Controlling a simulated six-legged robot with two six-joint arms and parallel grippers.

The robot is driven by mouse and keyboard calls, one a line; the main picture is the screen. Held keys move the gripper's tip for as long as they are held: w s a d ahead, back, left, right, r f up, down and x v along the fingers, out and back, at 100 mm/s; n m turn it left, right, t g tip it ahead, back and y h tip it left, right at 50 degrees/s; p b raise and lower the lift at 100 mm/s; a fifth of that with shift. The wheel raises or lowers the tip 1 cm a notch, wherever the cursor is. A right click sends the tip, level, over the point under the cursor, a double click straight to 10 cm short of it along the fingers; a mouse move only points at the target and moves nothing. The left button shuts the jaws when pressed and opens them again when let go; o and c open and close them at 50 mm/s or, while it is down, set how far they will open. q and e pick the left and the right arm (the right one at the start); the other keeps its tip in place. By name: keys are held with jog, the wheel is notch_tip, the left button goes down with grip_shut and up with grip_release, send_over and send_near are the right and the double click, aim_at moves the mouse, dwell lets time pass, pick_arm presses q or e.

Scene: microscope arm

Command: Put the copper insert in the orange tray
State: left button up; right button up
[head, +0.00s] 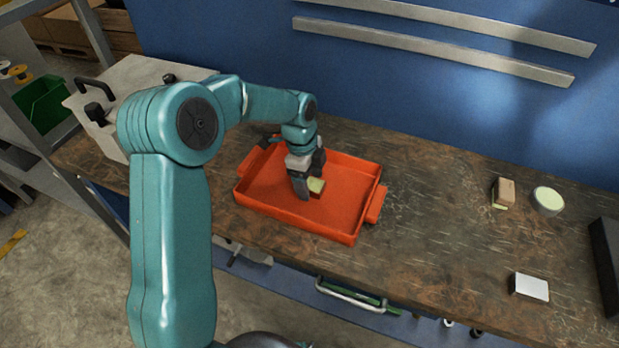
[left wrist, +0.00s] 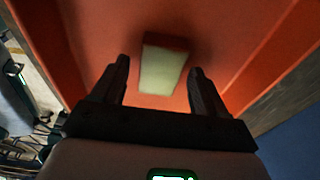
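The orange tray (head: 345,222) lies on the workbench, and its red-orange floor fills much of the left wrist view (left wrist: 95,25). A small block with a pale yellow-green top and darker brownish sides, apparently the copper insert (head: 317,185), is inside the tray. In the left wrist view the block (left wrist: 162,66) lies just past the fingertips, with a gap to each finger. My left gripper (head: 308,190) reaches down into the tray beside the block. Its fingers (left wrist: 160,76) are apart and hold nothing. My right gripper is not in view.
On the right of the bench (head: 430,240) are a tan block (head: 504,192), a round pale-topped piece (head: 548,200), a silvery-white block (head: 530,287) and a dark box (head: 606,250). A grey case (head: 130,85) stands at the left.

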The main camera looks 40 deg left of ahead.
pick_arm(q)
jog(key=shift+r, duration=0.1)
notch_tip(320, 180, up, 12)
jog(key=a, duration=0.1)
jog(key=shift+s+a, duration=0.2)
jog(key=shift+a, duration=0.15)
jog(key=shift+s, duration=0.1)
dwell(0.6)
